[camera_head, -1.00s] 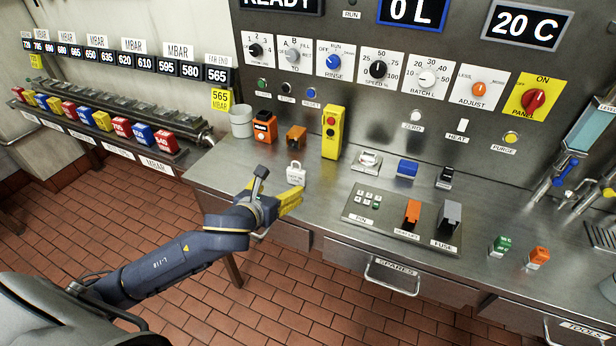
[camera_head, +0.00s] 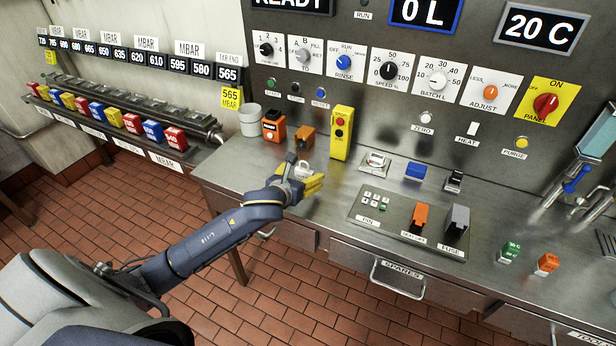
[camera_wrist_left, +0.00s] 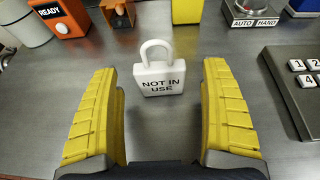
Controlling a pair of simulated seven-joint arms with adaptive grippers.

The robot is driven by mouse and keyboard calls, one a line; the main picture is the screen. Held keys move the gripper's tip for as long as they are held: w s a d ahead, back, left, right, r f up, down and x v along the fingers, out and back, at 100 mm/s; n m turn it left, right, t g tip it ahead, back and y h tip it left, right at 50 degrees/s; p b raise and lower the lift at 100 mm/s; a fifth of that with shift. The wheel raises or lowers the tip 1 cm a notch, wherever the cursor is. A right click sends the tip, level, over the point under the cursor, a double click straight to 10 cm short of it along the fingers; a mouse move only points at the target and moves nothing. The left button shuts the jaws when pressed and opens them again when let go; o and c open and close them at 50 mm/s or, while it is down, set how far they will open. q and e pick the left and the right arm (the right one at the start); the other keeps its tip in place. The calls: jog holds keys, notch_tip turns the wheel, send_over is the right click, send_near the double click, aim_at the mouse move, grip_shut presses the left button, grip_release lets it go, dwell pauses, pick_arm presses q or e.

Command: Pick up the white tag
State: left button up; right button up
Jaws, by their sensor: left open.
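The white tag (camera_wrist_left: 160,75) is shaped like a padlock with a loop on top and reads "NOT IN USE". It stands upright on the steel counter. In the left wrist view it is centred ahead of my left gripper (camera_wrist_left: 160,115), whose yellow fingers are wide apart, one to each side and nearer the camera. The fingers do not touch it. In the head view my left gripper (camera_head: 306,178) hides most of the tag (camera_head: 304,168). My right gripper is not in view.
Behind the tag stand an orange READY box (camera_head: 273,125), an orange-brown block (camera_head: 305,136) and a tall yellow button box (camera_head: 342,132). A white cup (camera_head: 250,120) is at the left. A keypad panel (camera_head: 384,220) lies to the right. Bare counter surrounds the tag.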

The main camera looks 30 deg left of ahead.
pick_arm(q)
jog(key=shift+x, duration=0.95)
jog(key=c, duration=1.1)
